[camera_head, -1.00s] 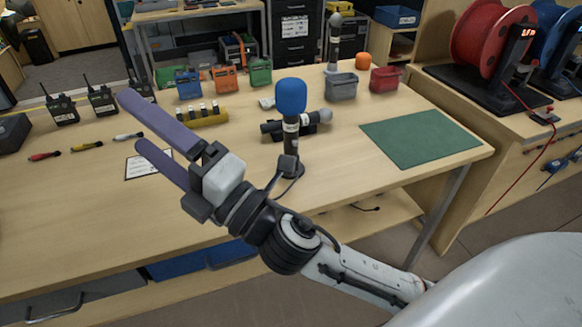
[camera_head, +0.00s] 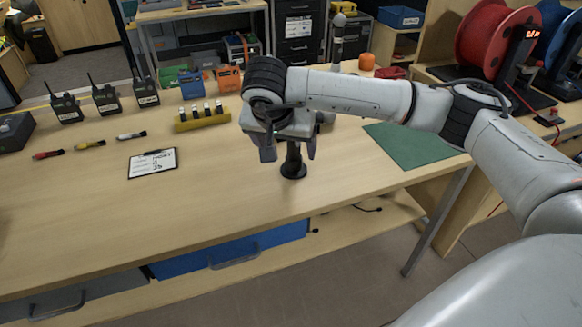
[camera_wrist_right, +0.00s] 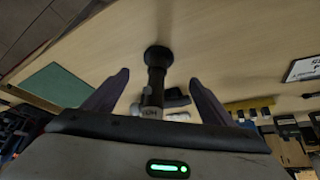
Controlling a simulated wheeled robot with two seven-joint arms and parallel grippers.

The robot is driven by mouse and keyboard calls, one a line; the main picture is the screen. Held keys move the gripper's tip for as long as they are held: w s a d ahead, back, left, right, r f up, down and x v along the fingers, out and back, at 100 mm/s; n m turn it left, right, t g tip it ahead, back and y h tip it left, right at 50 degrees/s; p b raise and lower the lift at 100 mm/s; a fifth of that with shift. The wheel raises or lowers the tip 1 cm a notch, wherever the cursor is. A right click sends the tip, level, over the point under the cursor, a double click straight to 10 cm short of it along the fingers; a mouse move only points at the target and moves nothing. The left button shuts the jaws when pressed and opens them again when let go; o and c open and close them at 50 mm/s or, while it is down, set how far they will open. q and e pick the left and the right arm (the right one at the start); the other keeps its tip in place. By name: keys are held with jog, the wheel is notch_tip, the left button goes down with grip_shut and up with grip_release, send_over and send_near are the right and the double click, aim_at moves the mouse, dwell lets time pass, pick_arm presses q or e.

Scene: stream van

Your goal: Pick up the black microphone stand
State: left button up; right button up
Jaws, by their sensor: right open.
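The black microphone stand (camera_head: 293,168) stands upright on the wooden table, its round base showing below my right gripper. My right gripper (camera_head: 289,157) is open and points down, one finger on each side of the stand's stem. In the right wrist view the stem (camera_wrist_right: 156,75) runs between the two purple fingers (camera_wrist_right: 158,78), with a gap on both sides and the round base beyond. My left gripper is not in view.
A clipboard card (camera_head: 152,163) lies left of the stand. A yellow holder (camera_head: 202,118) and several radios (camera_head: 106,99) stand farther back. A green mat (camera_head: 412,147) lies to the right. The table in front of the stand is clear.

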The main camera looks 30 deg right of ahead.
aim_at(292, 159)
jog(key=x, duration=0.9)
jog(key=shift+d+f+p, duration=0.2)
jog(key=shift+f+p, duration=0.05)
jog(key=shift+p, duration=0.15)
jog(key=shift+r, duration=0.1)
jog(key=c, duration=1.2)
